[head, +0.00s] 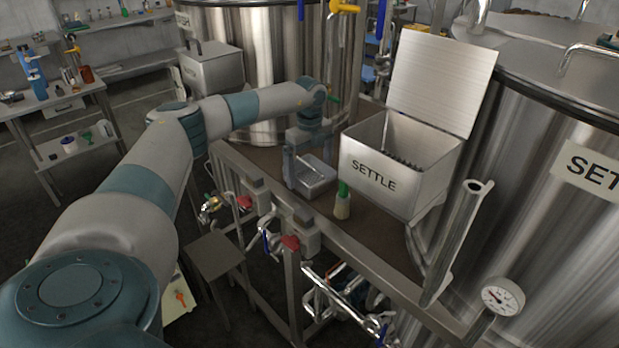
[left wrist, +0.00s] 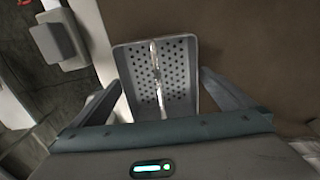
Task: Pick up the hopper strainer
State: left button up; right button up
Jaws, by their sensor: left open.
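The hopper strainer (head: 322,184) is a small grey metal tray on the brown platform top, left of the SETTLE hopper. In the left wrist view the strainer (left wrist: 184,62) shows a perforated floor, raised rims and a pale bar along its middle. My left gripper (head: 301,176) is over the strainer, pointing down. In the left wrist view the left gripper (left wrist: 160,82) is open, with one finger on each side of the strainer and the bar between them. I cannot tell whether the fingers touch the rims. The right gripper is not in view.
The SETTLE hopper (head: 400,190) stands open, its lid (head: 442,80) raised. A green-handled brush (head: 342,203) stands before it. Large steel tanks rise behind and right. A closed steel box (head: 212,68) is at the back left.

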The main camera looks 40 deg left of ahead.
aim_at(309, 165)
pick_arm(q)
jog(key=c, duration=0.9)
jog(key=shift+r, duration=0.15)
jog(key=shift+r+b, duration=0.25)
jog(key=shift+b, duration=0.05)
notch_tip(309, 165, up, 8)
jog(key=b, duration=0.3)
jog(key=shift+r, duration=0.15)
jog(key=shift+r+b, duration=0.3)
jog(key=shift+r, duration=0.2)
jog(key=shift+f, duration=0.1)
